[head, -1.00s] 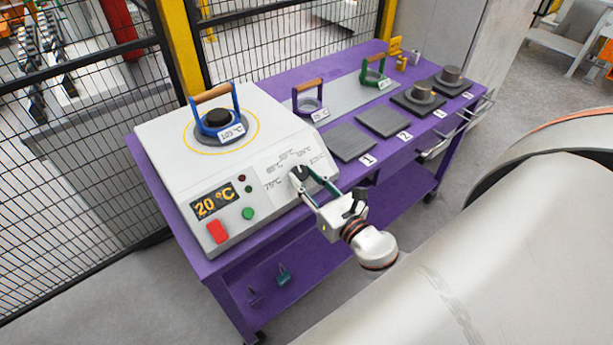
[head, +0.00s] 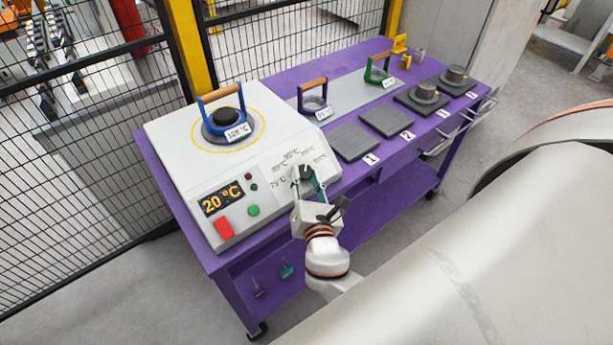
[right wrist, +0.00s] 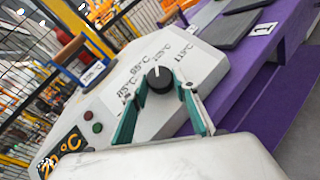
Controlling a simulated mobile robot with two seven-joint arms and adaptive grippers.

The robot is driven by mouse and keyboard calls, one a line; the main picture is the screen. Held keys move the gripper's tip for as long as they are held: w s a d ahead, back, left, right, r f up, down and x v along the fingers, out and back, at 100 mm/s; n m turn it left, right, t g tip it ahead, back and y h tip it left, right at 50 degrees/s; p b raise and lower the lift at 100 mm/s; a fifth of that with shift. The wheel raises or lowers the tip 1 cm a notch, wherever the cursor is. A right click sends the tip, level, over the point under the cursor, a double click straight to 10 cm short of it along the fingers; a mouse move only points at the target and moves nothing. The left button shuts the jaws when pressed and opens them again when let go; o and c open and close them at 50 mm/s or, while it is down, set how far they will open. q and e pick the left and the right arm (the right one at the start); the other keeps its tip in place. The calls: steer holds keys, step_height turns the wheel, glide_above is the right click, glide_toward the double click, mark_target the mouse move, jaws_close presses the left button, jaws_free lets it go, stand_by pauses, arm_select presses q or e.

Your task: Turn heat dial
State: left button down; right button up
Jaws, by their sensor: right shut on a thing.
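The heater (head: 170,140) is a white sloped box at the left of the purple table. Its black heat dial (head: 301,172) is on the front panel, ringed by temperature marks. In the right wrist view the dial (right wrist: 160,80) has a white pointer line aimed up, towards the marks near 95 and 105 °C. My right gripper (head: 308,184) is shut on the dial, one green-padded finger on each side in the right wrist view (right wrist: 161,98). The display (head: 222,199) reads 20 °C. My left gripper is not in view.
A blue ring tool with a wooden handle (head: 220,95), tagged 105 °C, sits on the heater's round plate. A red button (head: 223,228) and green button (head: 253,210) are left of the dial. Purple and green handled rings and numbered dark pads (head: 352,141) are to the right.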

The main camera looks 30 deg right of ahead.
steer(key=shift+r, duration=0.1)
stand_by(0.3)
steer(key=o, duration=1.1)
step_height(320, 180, up, 10)
